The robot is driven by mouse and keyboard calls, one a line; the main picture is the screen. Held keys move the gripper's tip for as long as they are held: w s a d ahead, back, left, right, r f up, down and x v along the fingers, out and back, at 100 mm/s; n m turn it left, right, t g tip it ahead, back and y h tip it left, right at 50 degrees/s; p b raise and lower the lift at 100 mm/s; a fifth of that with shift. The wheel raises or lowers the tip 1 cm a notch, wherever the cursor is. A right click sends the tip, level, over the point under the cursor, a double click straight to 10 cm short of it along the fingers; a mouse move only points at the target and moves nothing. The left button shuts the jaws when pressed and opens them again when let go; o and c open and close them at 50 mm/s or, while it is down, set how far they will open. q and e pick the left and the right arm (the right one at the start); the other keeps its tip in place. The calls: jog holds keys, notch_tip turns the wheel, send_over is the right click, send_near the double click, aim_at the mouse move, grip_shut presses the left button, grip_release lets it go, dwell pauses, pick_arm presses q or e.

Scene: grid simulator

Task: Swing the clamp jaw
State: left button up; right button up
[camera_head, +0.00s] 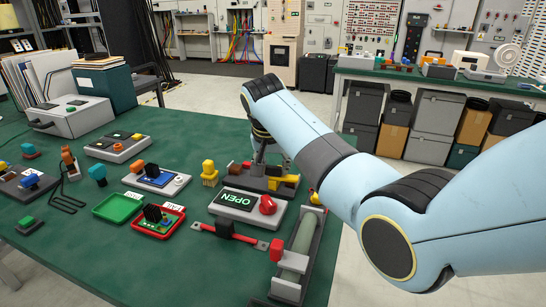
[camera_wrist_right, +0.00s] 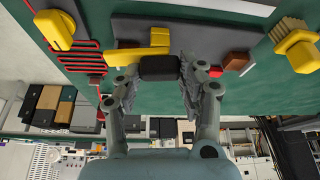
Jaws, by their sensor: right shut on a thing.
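The clamp has a dark grey base (camera_wrist_right: 195,30) on the green table. Its yellow jaw (camera_wrist_right: 140,54) runs across the middle of the wrist view and also shows in the head view (camera_head: 290,181). A black grip piece (camera_wrist_right: 160,67) lies against the jaw. My right gripper (camera_wrist_right: 160,72) is shut on this black piece, with one finger on each side. In the head view my right gripper (camera_head: 262,155) points down over the clamp, and my arm hides part of it. My left gripper is not in view.
A panel marked OPEN (camera_head: 235,199) with a red knob (camera_head: 267,205) lies in front of the clamp. A yellow figure-like piece (camera_head: 209,173) stands to its left. A green tray (camera_head: 118,207) and a red tray (camera_head: 155,229) lie further left.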

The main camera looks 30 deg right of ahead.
jog(key=n+p, duration=0.1)
jog(key=p, duration=0.1)
jog(key=n+y+p, duration=0.1)
jog(key=n+p, duration=0.3)
jog(key=shift+d+r+t+y, duration=0.15)
jog(key=shift+r+t+y, duration=0.15)
jog(key=shift+t+y, duration=0.1)
jog(key=n+y+p, duration=0.1)
jog(key=n+p, duration=0.1)
jog(key=n, duration=0.1)
jog(key=shift+f, duration=0.1)
jog(key=shift+d+f+n+y, duration=0.1)
jog(key=shift+n+y, duration=0.3)
jog(key=shift+n, duration=0.6)
jog(key=shift+n+y, duration=0.3)
jog(key=shift+n, duration=0.6)
jog(key=shift+n+g+y+b, duration=0.4)
jog(key=shift+n+y+b, duration=0.35)
jog(key=shift+n, duration=1.45)
jog(key=o, duration=1.2)
jog(key=shift+c, duration=0.2)
